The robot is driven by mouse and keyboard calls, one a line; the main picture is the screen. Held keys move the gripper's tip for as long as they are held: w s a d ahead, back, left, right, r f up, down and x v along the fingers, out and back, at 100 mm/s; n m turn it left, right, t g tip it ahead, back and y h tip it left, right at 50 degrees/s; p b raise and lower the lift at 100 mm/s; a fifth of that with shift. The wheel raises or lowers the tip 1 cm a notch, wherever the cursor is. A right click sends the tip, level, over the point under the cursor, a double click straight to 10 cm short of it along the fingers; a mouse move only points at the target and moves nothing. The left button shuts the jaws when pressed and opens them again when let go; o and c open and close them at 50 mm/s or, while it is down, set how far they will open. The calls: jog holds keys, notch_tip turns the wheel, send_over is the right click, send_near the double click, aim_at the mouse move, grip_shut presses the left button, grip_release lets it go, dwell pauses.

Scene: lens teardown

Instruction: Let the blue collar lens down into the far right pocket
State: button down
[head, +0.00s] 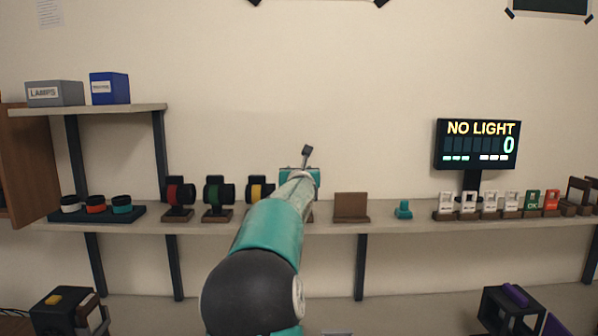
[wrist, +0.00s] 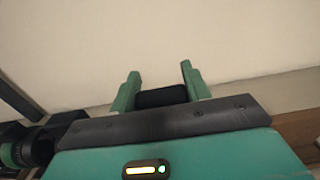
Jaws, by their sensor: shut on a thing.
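My gripper (wrist: 160,74) shows from behind in the wrist view, with its two green fingers on either side of a black object. That black object (wrist: 161,97) is the only part of the held lens that shows; no blue collar is visible on it. In the head view my gripper (head: 302,178) is at the shelf, right of the yellow-collar lens (head: 258,191), and my arm hides most of it and what it holds. I cannot make out a far right pocket in either view.
Red-collar (head: 179,194) and green-collar (head: 217,194) lenses stand on the shelf (head: 385,226) to the left. A brown stand (head: 350,206) and a teal knob (head: 403,210) are to the right. A dark tray (head: 139,214) holds rings. The display (head: 478,144) reads NO LIGHT, 0.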

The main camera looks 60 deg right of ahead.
jog(key=shift+f, duration=0.45)
dwell(0.3)
jog(key=c, duration=0.6)
grip_release()
jog(key=shift+f, duration=0.1)
